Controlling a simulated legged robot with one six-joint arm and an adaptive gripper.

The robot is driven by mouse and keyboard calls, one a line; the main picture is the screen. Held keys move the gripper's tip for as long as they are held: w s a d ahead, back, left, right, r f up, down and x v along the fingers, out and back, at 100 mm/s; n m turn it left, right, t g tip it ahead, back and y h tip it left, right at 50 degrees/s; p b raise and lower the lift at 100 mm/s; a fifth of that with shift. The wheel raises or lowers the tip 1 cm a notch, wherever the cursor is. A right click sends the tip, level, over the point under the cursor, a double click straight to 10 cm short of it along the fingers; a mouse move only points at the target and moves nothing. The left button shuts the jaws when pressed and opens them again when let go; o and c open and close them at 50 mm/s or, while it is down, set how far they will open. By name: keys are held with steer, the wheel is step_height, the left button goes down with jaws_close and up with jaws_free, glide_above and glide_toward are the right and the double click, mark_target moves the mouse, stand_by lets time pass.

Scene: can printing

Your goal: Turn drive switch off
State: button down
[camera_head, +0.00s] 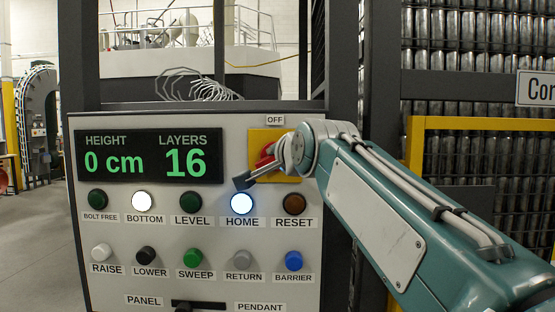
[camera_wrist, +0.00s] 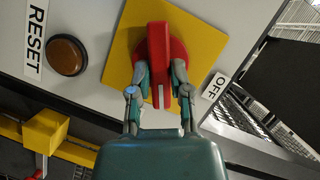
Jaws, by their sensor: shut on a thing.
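The red drive switch (camera_wrist: 158,40) sits on a yellow square plate (camera_wrist: 202,40) in the wrist view. Its raised handle stands upright in that picture, with a white mark at the lower end. The OFF label (camera_wrist: 215,87) lies to the lower right of the handle, and the white mark does not point straight at it. My gripper (camera_wrist: 160,74) is shut on the handle, one finger on each side. In the head view, my gripper (camera_head: 266,172) partly hides the red switch (camera_head: 264,157) on its yellow plate (camera_head: 258,138), below the OFF label (camera_head: 275,120).
The control panel (camera_head: 236,262) has a display (camera_head: 150,156) reading 0 cm and 16 layers. The RESET button (camera_head: 294,204) is just below the switch. A yellow frame (camera_head: 480,123) stands at right.

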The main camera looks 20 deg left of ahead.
steer(key=n+h, duration=0.2)
steer(key=n, duration=0.1)
steer(key=n+h, duration=0.1)
steer(key=shift+a+f+n+g, duration=0.2)
steer(key=shift+a+n+g, duration=0.1)
steer(key=shift+n, duration=0.1)
steer(key=n+h, duration=0.2)
steer(key=n, duration=0.2)
steer(key=shift+a+h, duration=0.1)
steer(key=shift+h, duration=0.3)
stand_by(0.3)
steer(key=c, duration=0.6)
jaws_free()
steer(key=shift+o, duration=0.2)
steer(key=shift+a, duration=0.1)
steer(key=shift+r, duration=0.15)
